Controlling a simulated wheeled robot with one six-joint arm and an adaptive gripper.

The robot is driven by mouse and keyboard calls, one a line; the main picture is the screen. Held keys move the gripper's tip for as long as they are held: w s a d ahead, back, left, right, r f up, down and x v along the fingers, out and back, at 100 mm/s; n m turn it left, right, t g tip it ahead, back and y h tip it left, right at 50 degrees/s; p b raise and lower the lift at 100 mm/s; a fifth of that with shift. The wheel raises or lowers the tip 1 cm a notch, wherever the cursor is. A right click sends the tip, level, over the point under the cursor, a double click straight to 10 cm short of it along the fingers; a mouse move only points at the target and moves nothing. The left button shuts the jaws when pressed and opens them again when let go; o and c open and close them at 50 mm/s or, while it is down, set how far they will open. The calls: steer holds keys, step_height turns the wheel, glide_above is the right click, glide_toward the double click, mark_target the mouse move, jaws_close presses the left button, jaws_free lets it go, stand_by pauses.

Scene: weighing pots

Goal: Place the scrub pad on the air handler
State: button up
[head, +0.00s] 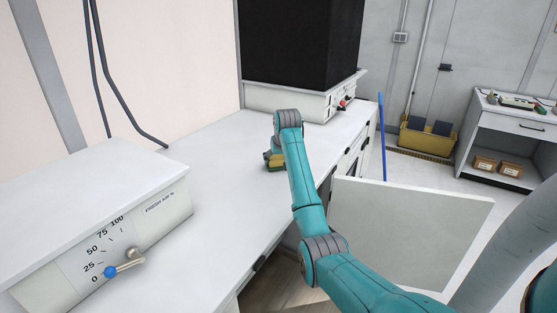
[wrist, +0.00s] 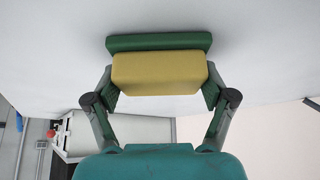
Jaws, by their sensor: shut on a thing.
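The scrub pad, a yellow block with a green layer, is in my gripper (wrist: 160,88). The pad's yellow side (wrist: 158,73) faces the wrist camera, with the green layer beyond it. In the head view the pad (head: 275,161) is small and partly hidden by my arm, over the middle of the white counter. I cannot tell whether it touches the counter. The fingers press on its two ends. The air handler (head: 165,218), a white box with a "FRESH AIR %" dial and a blue-tipped lever, stands at the left front, apart from my gripper.
The white counter top (head: 215,190) is clear between my gripper and the air handler. A white unit (head: 290,100) with a black block (head: 300,40) stands at the back. An open cabinet door (head: 410,235) juts out at right. A yellow bin (head: 428,140) is on the floor.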

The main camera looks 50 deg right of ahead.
steer(key=shift+f, duration=0.15)
steer(key=o, duration=1.2)
steer(key=shift+s+a+r, duration=0.1)
steer(key=shift+s+r, duration=0.05)
steer(key=shift+r, duration=0.45)
steer(key=v, duration=1.1)
